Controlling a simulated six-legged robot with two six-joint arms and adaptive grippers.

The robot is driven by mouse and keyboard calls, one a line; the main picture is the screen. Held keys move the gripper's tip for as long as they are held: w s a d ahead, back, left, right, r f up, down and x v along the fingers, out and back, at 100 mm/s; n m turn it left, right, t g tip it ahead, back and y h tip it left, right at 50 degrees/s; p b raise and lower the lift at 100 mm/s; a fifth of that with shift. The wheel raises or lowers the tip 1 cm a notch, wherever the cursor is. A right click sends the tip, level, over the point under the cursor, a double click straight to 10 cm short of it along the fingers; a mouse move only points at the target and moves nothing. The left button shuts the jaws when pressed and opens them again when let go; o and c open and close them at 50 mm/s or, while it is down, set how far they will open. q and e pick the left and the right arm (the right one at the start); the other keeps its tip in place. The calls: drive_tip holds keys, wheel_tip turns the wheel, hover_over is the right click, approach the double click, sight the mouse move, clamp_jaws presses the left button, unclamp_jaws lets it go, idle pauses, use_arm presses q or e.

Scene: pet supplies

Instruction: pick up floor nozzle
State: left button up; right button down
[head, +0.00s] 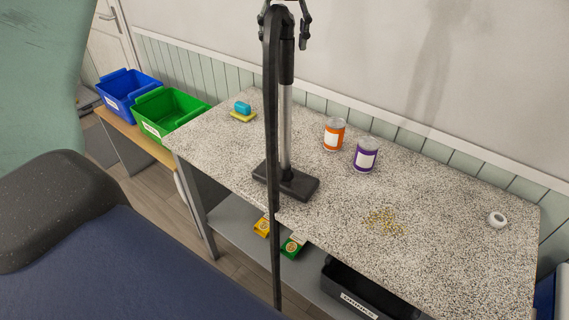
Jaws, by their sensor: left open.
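The floor nozzle (286,182) is a dark flat head standing on the speckled tabletop (220,150). A silver tube rises from it to a black upper section. A long black hose-like strip (273,150) runs down in front of the tube and past the table's front edge. My left gripper (285,28) is at the top edge of the view, open, with its dark fingers on either side of the top of the black section. I cannot tell whether they touch it. The rest of this gripper is cut off by the frame. My right gripper is not in view.
An orange can (334,134) and a purple can (366,155) stand right of the tube. Spilled kibble (384,221), a white ring (497,219) and a blue-and-yellow item (243,110) lie on the table. Green (168,113) and blue (128,91) bins stand left. A black bin (360,290) is below.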

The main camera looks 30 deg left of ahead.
sight(286, 61)
use_arm(q)
drive_tip(key=f, duration=0.1)
drive_tip(key=f+p, duration=0.1)
drive_tip(key=f, duration=0.3)
drive_tip(key=shift+w+d, duration=0.1)
drive_tip(key=shift+w, duration=0.2)
drive_tip(key=shift+w+a+f, duration=0.1)
drive_tip(key=shift+a+f, duration=0.15)
drive_tip(key=shift+f, duration=0.15)
drive_tip(key=shift+c, duration=0.4)
drive_tip(key=shift+d+r, duration=0.1)
drive_tip(key=shift+d, duration=0.1)
drive_tip(key=c, duration=0.4)
drive_tip(key=shift+a, duration=0.1)
drive_tip(key=c, duration=0.8)
drive_tip(key=shift+w, duration=0.1)
